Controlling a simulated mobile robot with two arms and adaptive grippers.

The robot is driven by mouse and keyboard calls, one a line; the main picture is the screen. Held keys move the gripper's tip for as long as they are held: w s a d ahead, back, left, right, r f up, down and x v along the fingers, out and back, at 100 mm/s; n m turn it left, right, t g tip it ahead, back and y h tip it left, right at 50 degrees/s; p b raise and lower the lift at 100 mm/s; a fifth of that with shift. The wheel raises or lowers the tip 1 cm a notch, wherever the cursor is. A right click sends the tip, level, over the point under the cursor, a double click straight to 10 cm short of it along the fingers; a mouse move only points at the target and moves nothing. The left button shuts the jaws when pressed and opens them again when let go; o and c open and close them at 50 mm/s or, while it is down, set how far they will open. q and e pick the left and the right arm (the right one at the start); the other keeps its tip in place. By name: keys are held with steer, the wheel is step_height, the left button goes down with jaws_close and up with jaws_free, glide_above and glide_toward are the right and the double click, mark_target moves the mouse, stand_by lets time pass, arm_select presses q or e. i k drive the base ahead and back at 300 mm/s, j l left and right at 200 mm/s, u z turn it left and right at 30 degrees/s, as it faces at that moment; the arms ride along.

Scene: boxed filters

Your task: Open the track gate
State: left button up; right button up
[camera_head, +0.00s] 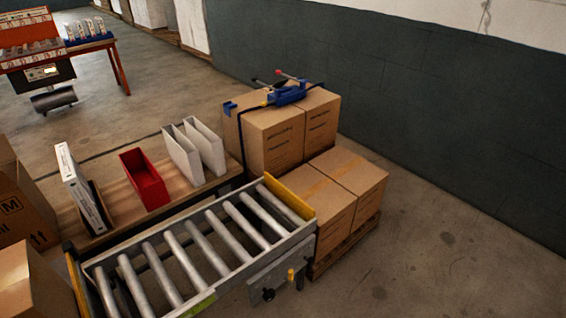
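A roller conveyor track (190,262) with several grey metal rollers runs across the lower middle of the head view. A yellow-edged plate (290,196) stands across its far right end, next to the stacked boxes. Another yellow strip (76,284) shows at its near left end. I cannot tell for sure which part is the gate. The lower part of the track is cut off by the frame. Neither of my grippers is in view.
Cardboard boxes (335,187) on a pallet stand against the track's right end, with a blue strapping tool (287,94) on top. A wooden bench (122,204) behind holds a red bin (145,180) and white holders. Floor at right (430,260) is clear.

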mark_target(84, 313)
steer(key=k+l+u, duration=0.1)
steer(key=u, duration=1.65)
steer(key=k+l, duration=0.05)
